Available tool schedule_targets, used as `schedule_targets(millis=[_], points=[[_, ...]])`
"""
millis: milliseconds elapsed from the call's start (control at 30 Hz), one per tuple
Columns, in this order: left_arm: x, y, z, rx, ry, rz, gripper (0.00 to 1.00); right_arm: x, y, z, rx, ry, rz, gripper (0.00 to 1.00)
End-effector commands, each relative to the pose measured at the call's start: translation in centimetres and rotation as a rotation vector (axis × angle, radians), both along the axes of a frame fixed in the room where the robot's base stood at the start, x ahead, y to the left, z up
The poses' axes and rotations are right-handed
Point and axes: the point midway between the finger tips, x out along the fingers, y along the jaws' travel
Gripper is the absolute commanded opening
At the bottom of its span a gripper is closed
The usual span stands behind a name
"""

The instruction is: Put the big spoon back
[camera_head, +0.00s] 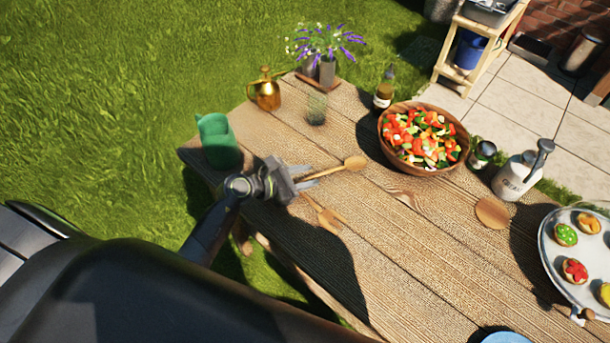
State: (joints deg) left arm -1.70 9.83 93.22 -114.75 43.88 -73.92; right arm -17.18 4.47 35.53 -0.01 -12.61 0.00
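A wooden spoon (355,162) shows just right of my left gripper (308,177), with its bowl to the right and its handle running left to the fingers. The fingers point right at the handle's end. I cannot tell whether they are closed on it or whether the spoon is lifted. A second wooden utensil (328,220) lies just below, its handle end near the gripper. I cannot tell from size alone which is the big spoon. A green open-topped container (217,141) stands at the table's left corner, behind the gripper. My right gripper is out of view.
A wooden salad bowl (424,168), a dark bottle (383,96) and a white canister (515,177) stand to the right. A brass watering can (265,93), a clear glass (316,108) and a flower vase (327,70) stand at the back. A tray (550,255) holds several snacks.

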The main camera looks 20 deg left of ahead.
Motion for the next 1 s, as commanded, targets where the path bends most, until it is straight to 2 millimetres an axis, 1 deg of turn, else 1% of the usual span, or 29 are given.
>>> schedule_targets(millis=[33, 100, 167, 500, 600, 800, 1000], points=[[0.0, 0.0, 0.5, 0.001, -0.001, 0.000, 0.32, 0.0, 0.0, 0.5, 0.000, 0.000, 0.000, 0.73], [-0.6, 0.6, 0.4, 0.003, 0.001, 0.001, 0.32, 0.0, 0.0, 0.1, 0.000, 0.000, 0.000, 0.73], [-1.3, 1.2, 0.7, 0.004, 0.000, 0.000, 0.32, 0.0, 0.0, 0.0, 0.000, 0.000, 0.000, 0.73], [-6.5, 5.1, 3.3, 0.005, 0.001, -0.002, 0.32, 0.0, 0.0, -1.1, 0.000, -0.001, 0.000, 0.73], [-7.5, 5.9, 3.9, 0.004, 0.000, 0.000, 0.32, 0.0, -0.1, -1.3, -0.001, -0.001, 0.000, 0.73], [-8.6, 6.7, 4.6, 0.001, 0.000, 0.000, 0.32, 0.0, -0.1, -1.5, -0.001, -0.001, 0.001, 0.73], [-8.8, 6.9, 4.8, 0.000, -0.001, -0.001, 0.32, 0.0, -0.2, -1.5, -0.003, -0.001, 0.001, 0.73]])
